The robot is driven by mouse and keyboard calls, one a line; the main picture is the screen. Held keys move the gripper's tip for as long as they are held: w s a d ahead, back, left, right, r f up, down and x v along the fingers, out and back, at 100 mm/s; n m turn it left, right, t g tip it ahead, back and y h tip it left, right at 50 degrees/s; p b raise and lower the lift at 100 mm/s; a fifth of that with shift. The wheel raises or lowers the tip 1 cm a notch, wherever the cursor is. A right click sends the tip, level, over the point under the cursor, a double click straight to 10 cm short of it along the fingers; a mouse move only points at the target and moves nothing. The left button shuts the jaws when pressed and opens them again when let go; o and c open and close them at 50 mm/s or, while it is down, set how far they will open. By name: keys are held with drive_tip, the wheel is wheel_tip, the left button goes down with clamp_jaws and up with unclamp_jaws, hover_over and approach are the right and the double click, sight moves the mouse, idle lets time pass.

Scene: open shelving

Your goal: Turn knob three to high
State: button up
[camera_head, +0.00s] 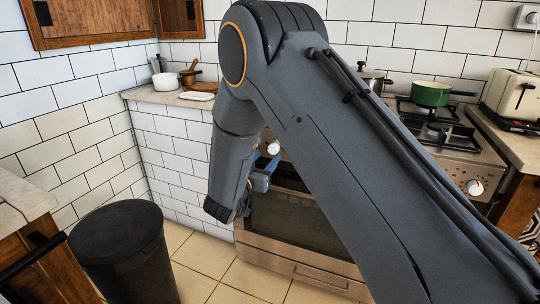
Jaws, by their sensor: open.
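The stove front carries white knobs. One knob (273,147) shows at the left end of the panel, and another knob (474,187) shows at the right. The panel between them is hidden behind my arm, so I cannot tell which knob is number three or see its setting. My gripper (268,166) is small and partly hidden at the end of my wrist, in front of the oven and just below the left visible knob. It looks open and empty. I cannot tell whether it touches the knob.
A green pot (431,94) and a steel pot (374,82) stand on the stove top. A toaster (511,98) is at the right. The oven door (295,222) is closed. A black bin (124,255) stands at the lower left, with bare tiled floor (205,255) beside it.

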sight(272, 151)
drive_tip(key=shift+x, duration=2.05)
drive_tip(key=shift+c, duration=0.3)
drive_tip(key=c, duration=1)
drive_tip(key=shift+m, duration=0.6)
drive_tip(key=o, duration=1.1)
drive_tip(key=shift+c, duration=0.2)
drive_tip(key=v, duration=0.7)
drive_tip(key=shift+s+a, duration=0.15)
drive_tip(key=shift+s, duration=0.2)
